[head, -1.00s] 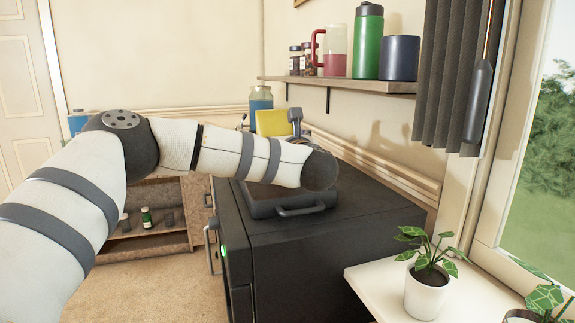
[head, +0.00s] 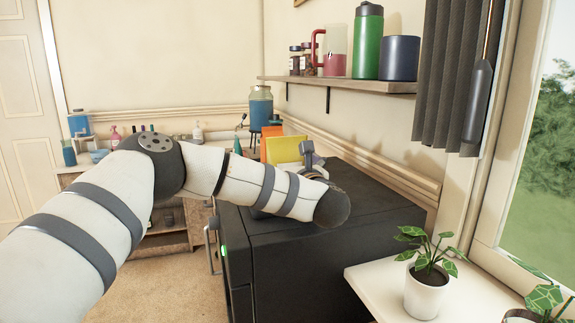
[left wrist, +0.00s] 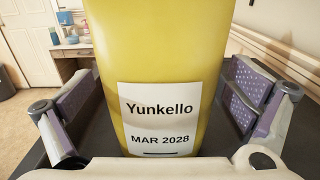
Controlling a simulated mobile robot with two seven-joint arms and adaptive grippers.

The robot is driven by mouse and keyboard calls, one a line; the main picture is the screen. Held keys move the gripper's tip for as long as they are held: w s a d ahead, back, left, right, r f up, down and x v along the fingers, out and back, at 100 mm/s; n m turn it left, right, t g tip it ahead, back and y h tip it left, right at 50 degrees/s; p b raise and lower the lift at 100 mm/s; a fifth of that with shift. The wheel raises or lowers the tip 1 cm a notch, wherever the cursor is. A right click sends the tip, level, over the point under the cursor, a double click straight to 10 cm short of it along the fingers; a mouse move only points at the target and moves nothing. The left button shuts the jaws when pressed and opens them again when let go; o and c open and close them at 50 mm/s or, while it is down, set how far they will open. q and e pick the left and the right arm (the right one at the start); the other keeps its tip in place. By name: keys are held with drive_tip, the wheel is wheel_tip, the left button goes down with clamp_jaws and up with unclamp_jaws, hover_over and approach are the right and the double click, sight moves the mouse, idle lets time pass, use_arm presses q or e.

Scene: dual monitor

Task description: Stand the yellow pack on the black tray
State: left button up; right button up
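The yellow pack (head: 285,150) is upright above the black cabinet, beyond my left forearm in the head view. Its lower part and base are hidden there, so I cannot tell what it rests on. In the left wrist view the pack (left wrist: 165,60) fills the middle, its white label facing me. My left gripper (left wrist: 165,105) is open around it, one purple-padded finger on each side, with narrow dark gaps beside the pack. One finger shows right of the pack in the head view. The black tray is hidden behind my left arm. My right gripper is out of view.
The black cabinet top (head: 375,200) is clear to the right of my arm. A wall shelf (head: 340,84) with a green bottle and jars hangs above. A potted plant (head: 427,285) stands on a white ledge at front right. A blue-filled jar (head: 261,108) stands behind.

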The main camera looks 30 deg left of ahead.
use_arm(q)
drive_tip(key=shift+r, duration=0.1)
drive_tip(key=shift+s+d, duration=0.15)
drive_tip(key=shift+d, duration=0.05)
drive_tip(key=v, duration=1.1)
drive_tip(key=shift+s+d, duration=0.2)
drive_tip(key=shift+d, duration=0.05)
